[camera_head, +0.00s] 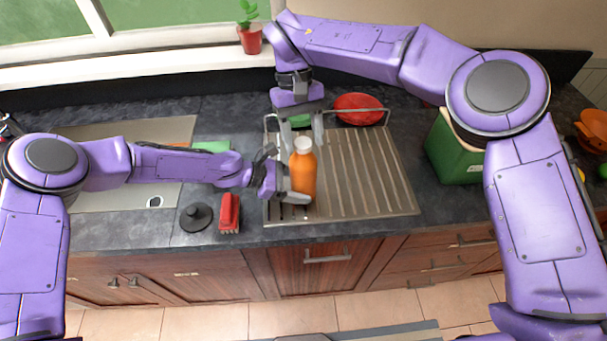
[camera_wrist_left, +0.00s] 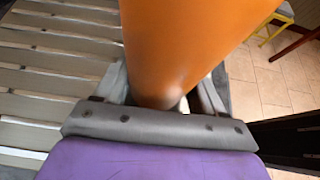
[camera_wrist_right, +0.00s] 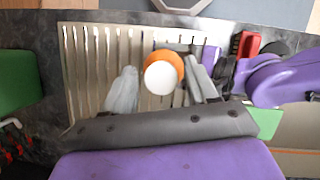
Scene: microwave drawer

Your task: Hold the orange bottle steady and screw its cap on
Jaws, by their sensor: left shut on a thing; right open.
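The orange bottle (camera_head: 302,178) stands upright on the metal drainboard, with its white cap (camera_head: 303,145) on top. In the left wrist view the bottle (camera_wrist_left: 190,45) fills the middle, between the fingers. My left gripper (camera_head: 292,192) is shut on the bottle, low on its body. My right gripper (camera_head: 302,135) is open, pointing down above and behind the bottle. In the right wrist view the white cap (camera_wrist_right: 160,78) shows from above between the open fingers (camera_wrist_right: 163,90), apart from both. I cannot tell how tightly the cap sits.
The ribbed drainboard (camera_head: 365,185) lies under the bottle. A red bowl (camera_head: 359,108) sits behind it. A red brush (camera_head: 229,212) and a black sink plug (camera_head: 196,216) lie left, near the counter edge. A green box (camera_head: 452,150) stands right. A potted plant (camera_head: 249,38) is on the sill.

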